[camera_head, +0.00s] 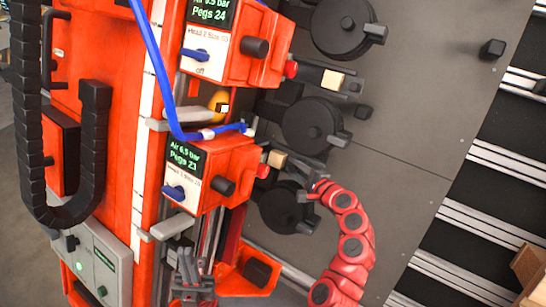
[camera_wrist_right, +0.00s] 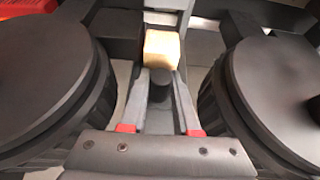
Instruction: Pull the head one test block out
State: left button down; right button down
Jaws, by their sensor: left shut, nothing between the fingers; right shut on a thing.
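The lower orange head (camera_head: 213,173), whose display reads Pegs 23, has a small pale wooden test block (camera_head: 278,158) at its right side, beside a red knob. My right gripper (camera_head: 293,168) reaches it from the lower right on a red jointed arm. In the right wrist view, its two grey fingers are shut on the pale block (camera_wrist_right: 161,50) at their tips. A dark slot or holder lies just behind the block; I cannot tell whether the block still touches it. My left gripper (camera_head: 186,258) is shut and empty, below the lower head.
The upper head (camera_head: 228,40), display Pegs 24, has its own pale block (camera_head: 333,79). Black round reels (camera_head: 310,126) flank the blocks; two bracket my right gripper closely in the wrist view (camera_wrist_right: 270,85). A blue hose (camera_head: 160,75) hangs at the left. An orange tray (camera_head: 245,275) lies low.

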jog(key=shift+s+d+f+b, duration=0.1)
jog(key=shift+s+d+b, duration=0.05)
jog(key=shift+s+d, duration=0.55)
jog(key=shift+s+d+b, duration=0.15)
jog(key=shift+s+d, duration=0.2)
jog(key=shift+d, duration=0.5)
jog(key=s+d, duration=0.1)
jog(key=s+d+b, duration=0.1)
jog(key=d, duration=0.1)
jog(key=s+d, duration=0.1)
jog(key=d, duration=0.1)
jog(key=shift+b, duration=0.3)
jog(key=shift+d, duration=0.1)
dwell(0.4)
